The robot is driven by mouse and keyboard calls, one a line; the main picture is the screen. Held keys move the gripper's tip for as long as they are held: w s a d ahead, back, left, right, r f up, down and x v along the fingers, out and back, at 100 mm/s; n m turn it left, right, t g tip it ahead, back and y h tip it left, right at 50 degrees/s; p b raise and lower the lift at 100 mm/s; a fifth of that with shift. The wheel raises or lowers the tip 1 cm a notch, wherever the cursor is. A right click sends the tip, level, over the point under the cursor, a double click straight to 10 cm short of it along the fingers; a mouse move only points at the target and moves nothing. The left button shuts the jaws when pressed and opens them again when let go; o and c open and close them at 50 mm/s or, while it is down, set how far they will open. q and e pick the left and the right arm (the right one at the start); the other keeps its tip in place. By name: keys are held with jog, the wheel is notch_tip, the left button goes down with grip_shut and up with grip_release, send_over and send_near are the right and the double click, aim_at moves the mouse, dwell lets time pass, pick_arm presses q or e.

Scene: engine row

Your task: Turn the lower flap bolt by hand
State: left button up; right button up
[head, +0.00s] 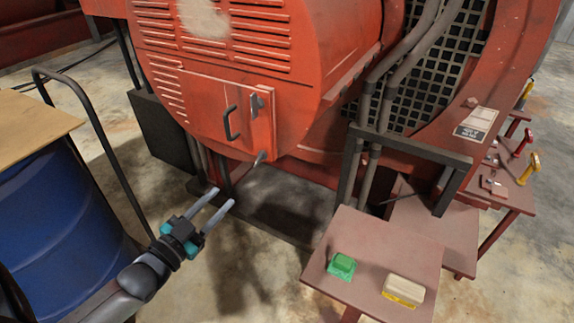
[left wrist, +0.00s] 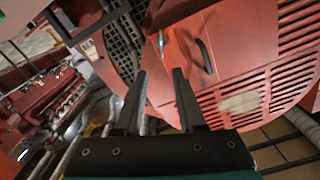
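The red flap (head: 205,95) on the rounded red engine housing carries a dark curved handle (head: 231,123) and an upper grey latch (head: 256,103). The lower flap bolt (head: 259,157) is a small grey piece at the flap's bottom right edge. In the left wrist view a grey bolt (left wrist: 161,42) shows beyond the fingertips, beside the dark handle (left wrist: 204,55); it looks like the lower one. My left gripper (head: 225,197) is open and empty, below and left of the bolt, apart from it. Its two fingers (left wrist: 160,72) also show in the left wrist view. My right gripper is not in view.
A blue drum (head: 55,205) with a board on top stands at the left, beside a dark bent rail (head: 95,115). A small table (head: 345,290) at front right bears a green block (head: 341,266) and a cream-yellow block (head: 404,291). Dark pipes (head: 375,110) run right of the flap.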

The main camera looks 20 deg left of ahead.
aim_at(257, 160)
pick_arm(q)
jog(key=w, duration=1)
jog(key=w+d+b, duration=0.1)
jog(key=w, duration=0.4)
jog(key=shift+d+r, duration=0.1)
grip_shut()
dwell(0.4)
